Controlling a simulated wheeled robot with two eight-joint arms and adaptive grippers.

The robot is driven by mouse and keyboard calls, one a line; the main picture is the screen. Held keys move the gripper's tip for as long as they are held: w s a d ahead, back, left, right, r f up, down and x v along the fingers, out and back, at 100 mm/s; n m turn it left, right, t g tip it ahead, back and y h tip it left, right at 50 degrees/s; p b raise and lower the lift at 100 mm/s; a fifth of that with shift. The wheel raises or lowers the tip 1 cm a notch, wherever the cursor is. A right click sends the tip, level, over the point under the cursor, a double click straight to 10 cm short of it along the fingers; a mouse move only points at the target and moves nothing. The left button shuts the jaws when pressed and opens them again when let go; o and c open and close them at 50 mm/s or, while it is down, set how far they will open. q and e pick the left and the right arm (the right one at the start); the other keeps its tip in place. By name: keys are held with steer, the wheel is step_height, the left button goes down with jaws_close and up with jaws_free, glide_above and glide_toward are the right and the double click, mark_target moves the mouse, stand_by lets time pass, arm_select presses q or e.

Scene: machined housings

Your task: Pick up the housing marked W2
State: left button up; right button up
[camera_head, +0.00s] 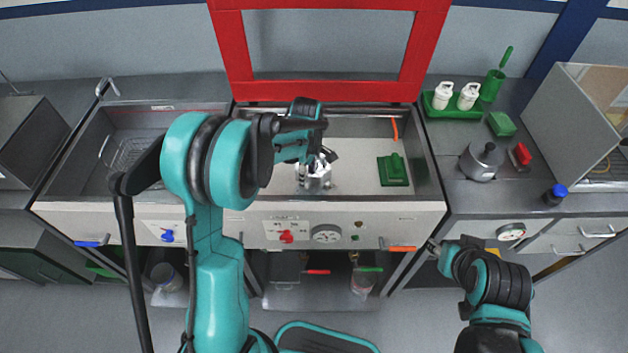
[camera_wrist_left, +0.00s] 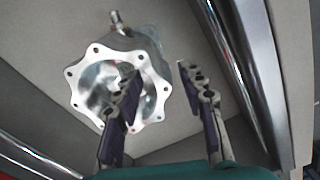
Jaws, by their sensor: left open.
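A shiny metal housing (camera_head: 313,179) with a scalloped, bolt-holed flange stands in the pale sink basin (camera_head: 355,165). No W2 mark is readable on it. In the left wrist view the housing (camera_wrist_left: 84,75) shows its round open bore and a small fitting at the top. My left gripper (camera_head: 322,158) is open at the housing, with its fingers (camera_wrist_left: 158,78) apart. One finger overlaps the bore and the other lies right of the flange; I cannot tell whether they touch it. My right gripper (camera_head: 436,248) is low by the counter front, too small to judge.
A green block with a handle (camera_head: 393,169) lies in the basin's right part. A red frame (camera_head: 330,91) rises behind the basin. A wire basket (camera_head: 135,153) sits in the left basin. A metal pot (camera_head: 481,162) and green tray (camera_head: 452,112) stand on the right counter.

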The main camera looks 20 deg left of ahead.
arm_select(q)
steer(key=shift+f, duration=0.3)
steer(key=shift+r, duration=0.1)
jaws_close()
steer(key=shift+r, duration=0.15)
